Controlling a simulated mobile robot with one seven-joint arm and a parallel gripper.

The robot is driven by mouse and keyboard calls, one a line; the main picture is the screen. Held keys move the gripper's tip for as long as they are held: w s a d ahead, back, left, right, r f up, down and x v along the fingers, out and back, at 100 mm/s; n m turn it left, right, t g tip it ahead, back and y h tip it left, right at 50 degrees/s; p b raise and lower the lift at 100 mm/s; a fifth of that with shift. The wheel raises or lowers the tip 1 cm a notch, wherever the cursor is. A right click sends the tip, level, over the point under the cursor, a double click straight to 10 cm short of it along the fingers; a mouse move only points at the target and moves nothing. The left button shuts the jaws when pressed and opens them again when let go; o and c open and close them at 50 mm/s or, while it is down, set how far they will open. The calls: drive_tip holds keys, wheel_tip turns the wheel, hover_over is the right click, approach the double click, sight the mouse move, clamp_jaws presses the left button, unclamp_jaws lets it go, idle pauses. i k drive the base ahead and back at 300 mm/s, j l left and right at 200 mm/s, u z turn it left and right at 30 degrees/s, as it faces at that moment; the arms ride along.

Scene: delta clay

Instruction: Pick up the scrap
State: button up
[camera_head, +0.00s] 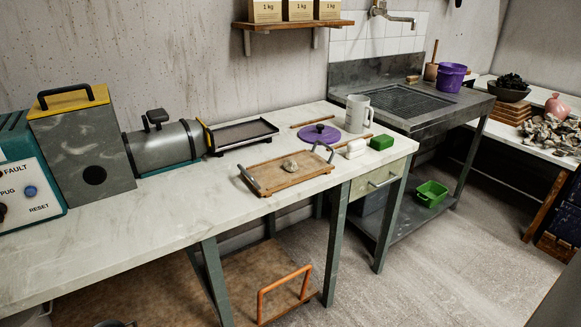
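A small pale grey lump (290,165), which looks like the clay scrap, lies on a wooden tray (263,179) with metal handles at both ends. The tray is on the pale worktop (130,225), near its front edge and toward its right end. Nothing covers the lump from this side. My gripper is not in view.
A dark shallow tray (241,136) and a grey cylindrical machine (163,147) stand behind and left. A sink (405,101) adjoins. Floor (440,260) is clear.

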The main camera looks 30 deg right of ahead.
sight(289, 165)
drive_tip(key=i+l+u, duration=0.3)
drive_tip(key=l, duration=1.45)
drive_tip(key=l+u, duration=0.3)
drive_tip(key=l, duration=1.45)
